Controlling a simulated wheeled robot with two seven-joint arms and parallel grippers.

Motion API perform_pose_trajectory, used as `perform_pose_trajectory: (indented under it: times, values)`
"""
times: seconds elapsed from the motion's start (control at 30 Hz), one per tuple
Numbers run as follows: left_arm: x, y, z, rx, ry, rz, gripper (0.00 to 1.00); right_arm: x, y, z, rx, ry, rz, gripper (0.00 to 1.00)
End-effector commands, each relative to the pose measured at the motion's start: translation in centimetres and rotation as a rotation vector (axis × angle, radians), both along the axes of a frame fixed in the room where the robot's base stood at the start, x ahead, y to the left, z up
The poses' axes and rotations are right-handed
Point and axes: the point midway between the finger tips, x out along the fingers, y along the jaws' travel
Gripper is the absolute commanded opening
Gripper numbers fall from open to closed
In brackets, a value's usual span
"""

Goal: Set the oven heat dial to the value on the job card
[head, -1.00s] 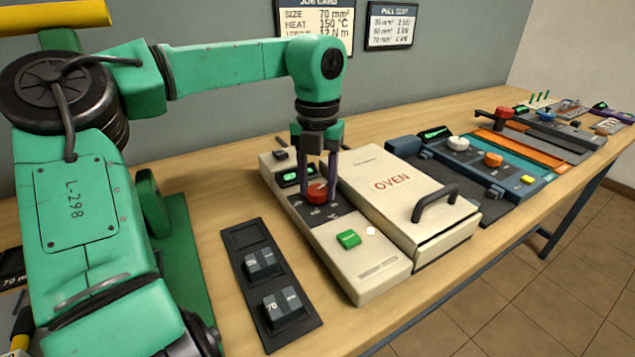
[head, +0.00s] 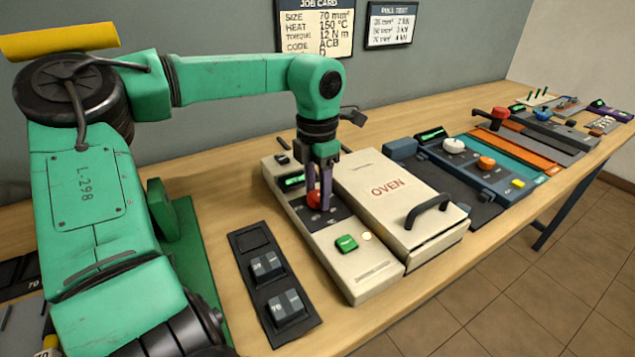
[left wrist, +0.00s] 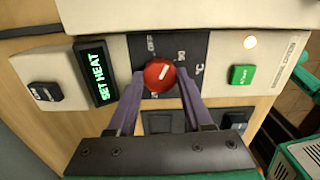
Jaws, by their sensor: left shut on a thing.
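The red heat dial (head: 314,200) sits on the cream oven's control panel (head: 345,262). My left gripper (head: 320,206) points down and is shut on the dial. In the left wrist view its purple fingers stand on either side of the dial (left wrist: 159,75), whose white mark slants towards the upper right. The scale around it is partly hidden and hard to read. The display (left wrist: 95,70) shows "SET HEAT" in green. The job card (head: 315,28) on the wall reads size 70 mm², heat 150 °C, torque 12 N m. My right gripper is not in view.
A green button (head: 346,243) and a small lit lamp (head: 367,237) are on the panel. The oven lid (head: 385,190) with a black handle is closed beside it. A black tray (head: 243,240) with dies stands left of the oven. Other consoles (head: 500,175) line the bench.

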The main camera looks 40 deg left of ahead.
Motion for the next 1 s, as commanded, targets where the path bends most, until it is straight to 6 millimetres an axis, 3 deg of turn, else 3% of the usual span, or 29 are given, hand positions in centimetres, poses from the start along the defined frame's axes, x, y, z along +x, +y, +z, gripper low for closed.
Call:
perform_pose_trajectory:
  times: [1.0]
  values:
    - [0.2, 0.0, 0.3, 0.002, -0.007, -0.963, 0.0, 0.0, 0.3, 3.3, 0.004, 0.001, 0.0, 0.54]
